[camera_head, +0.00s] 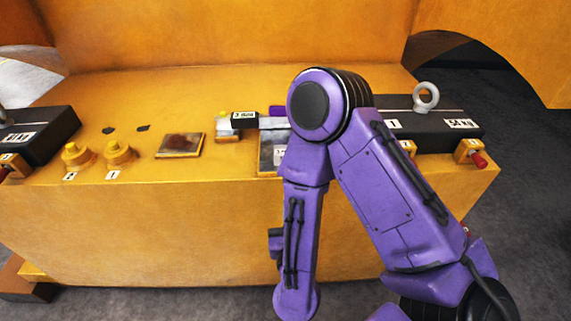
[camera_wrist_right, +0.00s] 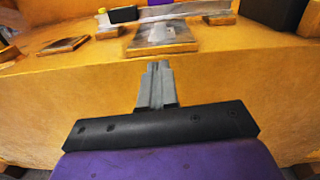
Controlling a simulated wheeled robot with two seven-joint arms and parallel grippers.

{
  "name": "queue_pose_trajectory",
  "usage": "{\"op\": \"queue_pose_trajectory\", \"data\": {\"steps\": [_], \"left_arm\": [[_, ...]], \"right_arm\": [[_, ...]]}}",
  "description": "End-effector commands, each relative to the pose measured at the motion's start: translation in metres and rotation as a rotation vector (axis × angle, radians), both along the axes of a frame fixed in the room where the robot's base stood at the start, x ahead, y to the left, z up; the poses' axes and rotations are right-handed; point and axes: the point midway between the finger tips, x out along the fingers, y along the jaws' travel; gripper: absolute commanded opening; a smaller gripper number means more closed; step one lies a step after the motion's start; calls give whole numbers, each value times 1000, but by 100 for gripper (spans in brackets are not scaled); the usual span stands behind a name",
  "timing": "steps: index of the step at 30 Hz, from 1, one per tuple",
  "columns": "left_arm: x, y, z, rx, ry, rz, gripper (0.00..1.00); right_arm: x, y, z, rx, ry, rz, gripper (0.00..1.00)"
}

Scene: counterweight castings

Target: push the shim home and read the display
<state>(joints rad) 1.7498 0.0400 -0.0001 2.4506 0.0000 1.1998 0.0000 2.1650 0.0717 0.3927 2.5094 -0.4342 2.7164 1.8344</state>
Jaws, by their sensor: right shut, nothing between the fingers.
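A small black box with a white label (camera_head: 245,120), perhaps the display, stands at the back middle of the orange casting; its reading is not legible. It also shows in the right wrist view (camera_wrist_right: 123,14). A grey-topped plate (camera_head: 268,158) with a pale label lies near the casting's front edge, partly behind my right arm; it shows in the right wrist view (camera_wrist_right: 163,40). I cannot tell which piece is the shim. My right gripper (camera_wrist_right: 157,66) is shut and empty, in front of the casting and below the plate in that view. My left gripper is not in view.
A dark-topped plate (camera_head: 180,145) lies left of the box. Black blocks sit at the left (camera_head: 40,135) and right (camera_head: 440,136); the right one carries a ring bolt (camera_head: 426,98). Orange walls rise behind.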

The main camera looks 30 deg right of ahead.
Motion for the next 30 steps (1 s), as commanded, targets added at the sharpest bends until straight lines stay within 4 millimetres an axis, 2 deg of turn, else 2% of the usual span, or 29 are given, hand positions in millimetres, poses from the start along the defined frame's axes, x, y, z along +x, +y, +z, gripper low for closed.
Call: {"op": "queue_pose_trajectory", "data": {"steps": [5,11,12,14,16,21,25,30], "left_arm": [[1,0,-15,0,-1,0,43],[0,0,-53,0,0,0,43],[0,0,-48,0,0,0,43],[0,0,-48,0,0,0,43],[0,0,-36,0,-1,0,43],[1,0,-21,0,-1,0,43],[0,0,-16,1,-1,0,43],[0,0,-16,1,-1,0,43]], "right_arm": [[12,-10,0,59,-52,-23,0],[43,-29,-5,59,-52,-22,0],[51,-33,1,57,-49,-22,0],[62,-40,3,55,-48,-22,0],[75,-47,9,52,-44,-20,0],[102,-63,9,50,-41,-19,0],[114,-70,6,49,-41,-17,0],[119,-73,4,49,-41,-16,0]]}}
